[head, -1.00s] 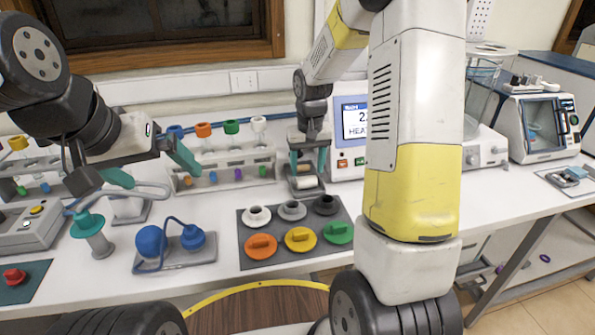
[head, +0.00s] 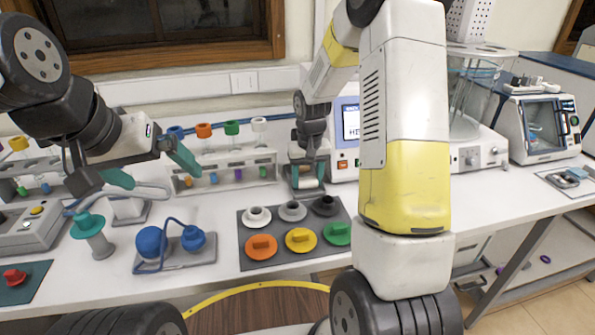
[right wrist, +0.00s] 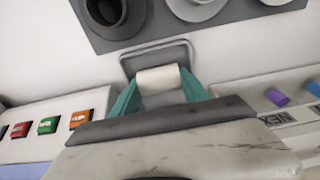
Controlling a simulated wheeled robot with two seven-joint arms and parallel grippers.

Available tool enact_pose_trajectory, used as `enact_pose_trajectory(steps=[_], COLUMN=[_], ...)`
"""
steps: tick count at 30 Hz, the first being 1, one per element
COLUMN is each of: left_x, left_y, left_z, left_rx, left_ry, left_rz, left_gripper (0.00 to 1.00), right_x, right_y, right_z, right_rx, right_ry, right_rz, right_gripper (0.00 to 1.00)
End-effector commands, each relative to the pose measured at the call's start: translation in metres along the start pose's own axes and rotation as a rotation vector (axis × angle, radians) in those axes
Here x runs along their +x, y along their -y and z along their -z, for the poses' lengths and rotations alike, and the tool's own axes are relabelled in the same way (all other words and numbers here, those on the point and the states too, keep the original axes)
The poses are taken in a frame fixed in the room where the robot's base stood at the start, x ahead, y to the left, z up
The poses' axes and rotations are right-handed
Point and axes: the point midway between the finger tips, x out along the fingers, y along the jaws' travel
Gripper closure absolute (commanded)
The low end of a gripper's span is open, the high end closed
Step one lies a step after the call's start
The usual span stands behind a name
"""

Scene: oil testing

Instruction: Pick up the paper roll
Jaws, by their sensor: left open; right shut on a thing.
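The paper roll (right wrist: 158,79) is a small off-white cylinder in a grey holder tray (right wrist: 140,58), seen in the right wrist view. My right gripper (right wrist: 160,88) has teal fingers at the two ends of the roll and is shut on it. In the head view, my right gripper (head: 307,184) is down at the tray, in front of the test tube rack's right end; the roll is mostly hidden there. My left gripper (head: 150,172) is open and empty above the left part of the table.
A rack (head: 225,168) with coloured caps stands left of my right gripper, and a machine with a screen (head: 350,122) stands right. A grey mat (head: 285,222) with coloured lids lies in front. A blue-bulb device (head: 180,252) stands at front left.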

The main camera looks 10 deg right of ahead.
Motion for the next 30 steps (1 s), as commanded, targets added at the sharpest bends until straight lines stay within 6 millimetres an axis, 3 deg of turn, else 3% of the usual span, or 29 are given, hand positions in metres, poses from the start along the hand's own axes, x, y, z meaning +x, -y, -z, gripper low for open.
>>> enact_pose_trajectory(steps=[7, 14, 30], left_x=[0.0, 0.0, 0.0], left_y=[0.0, 0.0, 0.0], left_z=[0.0, 0.0, 0.0], left_rx=[0.0, 0.0, 0.0], left_ry=[0.0, 0.0, 0.0], left_rz=[0.0, 0.0, 0.0], left_gripper=[0.0, 0.0, 0.0], right_x=[-0.007, -0.035, -0.06], right_y=[0.0, 0.0, 0.041], right_z=[0.002, 0.005, -0.103], right_rx=[0.0, 0.0, -0.003], right_ry=[-0.002, -0.005, -0.001], right_rz=[0.0, 0.0, 0.001], right_gripper=[0.88, 0.88, 0.88])
